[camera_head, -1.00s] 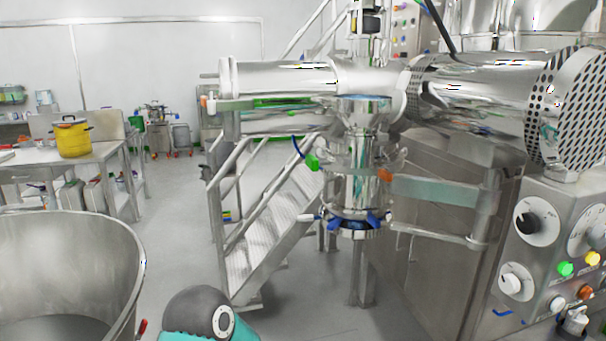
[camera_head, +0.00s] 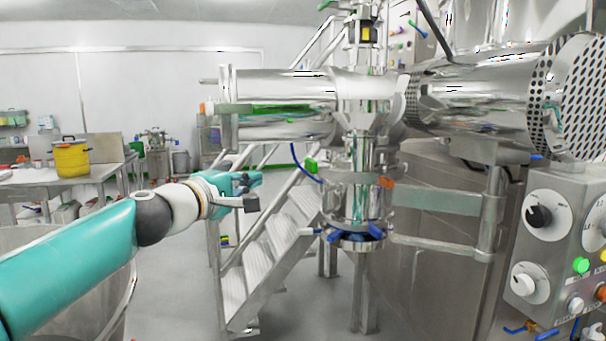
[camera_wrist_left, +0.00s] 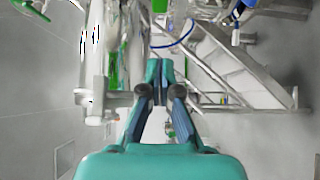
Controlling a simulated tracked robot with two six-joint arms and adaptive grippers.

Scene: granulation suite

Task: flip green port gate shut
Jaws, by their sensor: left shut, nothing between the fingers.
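A small green handle (camera_head: 311,166) sticks out on the left side of the upright steel port (camera_head: 366,180), beside a curved blue line. I take this handle for the green gate's; whether the gate is open I cannot tell. My left gripper (camera_head: 257,178) is shut and empty, pointing right, to the left of the handle and apart from it in the picture. In the left wrist view its closed fingers (camera_wrist_left: 161,72) meet ahead, with the blue line (camera_wrist_left: 178,43) beyond them. My right gripper is in no view.
A horizontal steel pipe (camera_head: 285,88) runs above my left gripper. Metal stairs (camera_head: 265,260) stand behind and below it. Blue clamps (camera_head: 352,236) ring the port's lower end. A control panel (camera_head: 545,235) stands at right, and a table with a yellow pot (camera_head: 71,158) at far left.

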